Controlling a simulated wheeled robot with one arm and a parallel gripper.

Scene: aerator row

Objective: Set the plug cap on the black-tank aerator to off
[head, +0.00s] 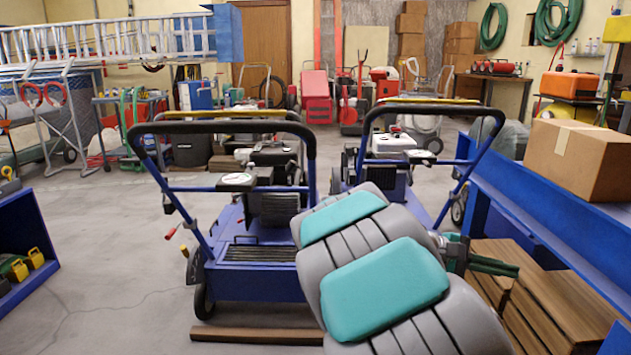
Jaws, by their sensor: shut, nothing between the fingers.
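Two blue walk-behind aerators stand side by side. The left one (262,275) has a black tank (274,158) on its engine and is nearer to me. The right one (440,185) has a white tank (392,142). The plug cap on the black-tank aerator is too small to make out, and my arm covers part of its right side. My gripper (512,269) is at the right, beside the blue bench and above wooden slats, well apart from the black tank. Its fingers look shut and hold nothing.
A blue bench (545,215) with a cardboard box (580,158) runs along the right. Wooden pallets (540,310) lie beneath it. A wooden beam (255,336) lies before the left aerator. A blue shelf (25,250) stands at far left. The floor between is clear.

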